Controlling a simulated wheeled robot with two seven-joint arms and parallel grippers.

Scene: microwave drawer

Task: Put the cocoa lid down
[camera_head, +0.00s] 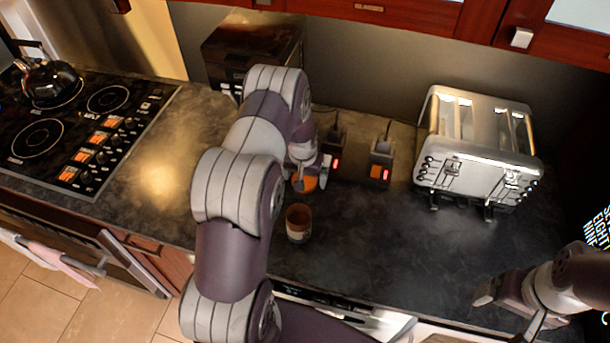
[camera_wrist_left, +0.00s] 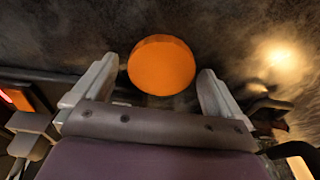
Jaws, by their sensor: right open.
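The orange cocoa lid (camera_head: 309,183) is at my left gripper (camera_head: 304,178), above or on the dark counter; I cannot tell if it touches the counter. In the left wrist view the lid (camera_wrist_left: 162,66) shows as a round disc between the spread fingers of my left gripper (camera_wrist_left: 160,88). Narrow gaps show beside the lid, so the gripper looks open. The cocoa jar (camera_head: 298,225) stands upright and uncovered on the counter, nearer the front edge than the lid. My right gripper (camera_head: 508,306) is open and empty at the lower right, away from both.
A silver toaster (camera_head: 474,150) stands at the back right. Two small dark devices with red lights (camera_head: 381,165) stand behind the lid. A stove (camera_head: 75,130) with a kettle (camera_head: 46,82) is at the left. The counter right of the jar is clear.

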